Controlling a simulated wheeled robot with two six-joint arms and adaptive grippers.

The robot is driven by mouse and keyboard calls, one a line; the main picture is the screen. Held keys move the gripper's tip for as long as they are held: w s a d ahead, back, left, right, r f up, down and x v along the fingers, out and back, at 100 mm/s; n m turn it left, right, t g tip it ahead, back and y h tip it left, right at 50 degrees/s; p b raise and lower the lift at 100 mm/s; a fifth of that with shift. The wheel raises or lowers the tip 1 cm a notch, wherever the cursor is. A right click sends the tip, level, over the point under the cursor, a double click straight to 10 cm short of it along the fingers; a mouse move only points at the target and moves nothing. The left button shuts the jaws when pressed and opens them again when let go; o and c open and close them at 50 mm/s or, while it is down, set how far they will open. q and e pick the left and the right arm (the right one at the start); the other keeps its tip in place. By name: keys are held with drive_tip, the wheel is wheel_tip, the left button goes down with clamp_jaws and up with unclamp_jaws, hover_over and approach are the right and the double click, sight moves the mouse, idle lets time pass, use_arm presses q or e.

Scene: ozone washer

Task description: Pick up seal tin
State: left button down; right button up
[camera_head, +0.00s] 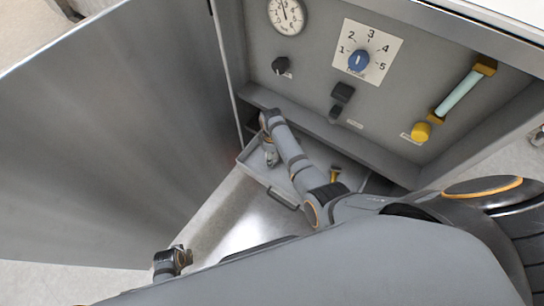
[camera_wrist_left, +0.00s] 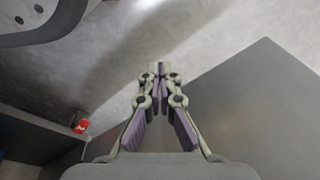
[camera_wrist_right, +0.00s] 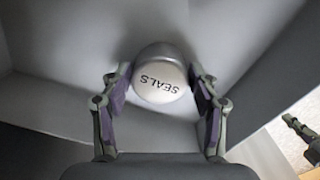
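The seal tin (camera_wrist_right: 160,80) is a round, light grey tin with "SEALS" on its lid. In the right wrist view it stands in a grey drawer, between the fingers of my right gripper (camera_wrist_right: 160,88). The fingers are spread, one on each side of the tin; I cannot tell whether they touch it. In the head view my right gripper (camera_head: 269,152) reaches down into the open drawer (camera_head: 252,164), and the tin is not clearly visible there. My left gripper (camera_wrist_left: 160,75) is shut and empty, away from the drawer; the head view shows its wrist at the lower left.
A yellow-topped item (camera_head: 335,173) is in the drawer, right of my right arm. The control panel with a blue knob (camera_head: 358,61) is above. A large open metal door (camera_head: 110,140) stands left. A small red item (camera_wrist_left: 82,126) shows in the left wrist view.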

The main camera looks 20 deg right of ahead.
drive_tip(key=c, duration=0.7)
use_arm(q)
drive_tip(key=shift+r, duration=0.15)
use_arm(e)
drive_tip(key=shift+r, duration=0.15)
